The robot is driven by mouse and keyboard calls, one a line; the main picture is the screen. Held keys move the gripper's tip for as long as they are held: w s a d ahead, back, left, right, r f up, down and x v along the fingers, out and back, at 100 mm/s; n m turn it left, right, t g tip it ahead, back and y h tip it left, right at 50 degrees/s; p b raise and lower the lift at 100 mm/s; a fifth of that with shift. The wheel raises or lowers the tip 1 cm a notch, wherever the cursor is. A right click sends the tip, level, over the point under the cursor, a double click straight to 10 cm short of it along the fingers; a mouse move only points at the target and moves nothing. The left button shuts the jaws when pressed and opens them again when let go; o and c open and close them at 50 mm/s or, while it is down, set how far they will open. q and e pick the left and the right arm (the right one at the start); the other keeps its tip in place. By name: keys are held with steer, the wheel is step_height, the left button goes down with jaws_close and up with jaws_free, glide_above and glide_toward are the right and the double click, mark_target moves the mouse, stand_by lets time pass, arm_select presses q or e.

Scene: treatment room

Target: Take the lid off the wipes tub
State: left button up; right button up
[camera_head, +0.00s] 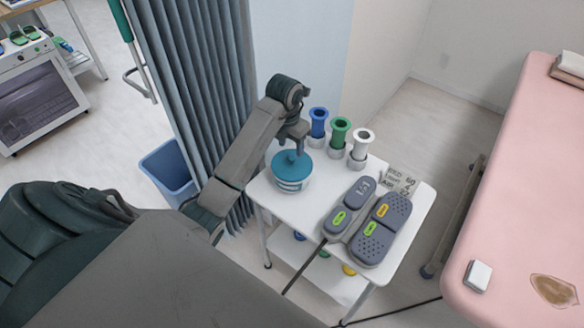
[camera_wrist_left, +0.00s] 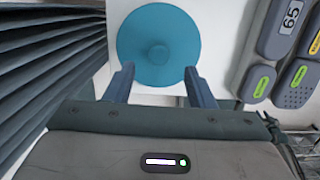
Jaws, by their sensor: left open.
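The wipes tub (camera_head: 290,183) stands upright on the white cart, a pale tub with its round teal lid (camera_head: 291,164) seated on top. The lid has a small knob at its centre and fills the upper middle of the left wrist view (camera_wrist_left: 158,72). My left gripper (camera_head: 299,147) is over the tub, pointing down at the lid. In the left wrist view its two fingers (camera_wrist_left: 158,84) are apart, with the lid's near part and knob between or just beyond them. I cannot tell whether they touch the lid. My right gripper is in neither view.
The white cart (camera_head: 425,205) also carries a grey device with keypads (camera_head: 372,243) and blue, green and white cylinders (camera_head: 340,131) behind the tub. A pink couch (camera_head: 530,190) stands at right.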

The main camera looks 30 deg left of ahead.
mark_target(292, 157)
arm_select(q)
steer(key=shift+f, duration=0.3)
steer(key=f+p, duration=0.2)
steer(key=f, duration=0.1)
steer(key=shift+w+f, duration=0.2)
steer(key=shift+f, duration=0.05)
steer(key=shift+w+f, duration=0.1)
steer(key=shift+f, duration=0.55)
steer(key=c, duration=1.1)
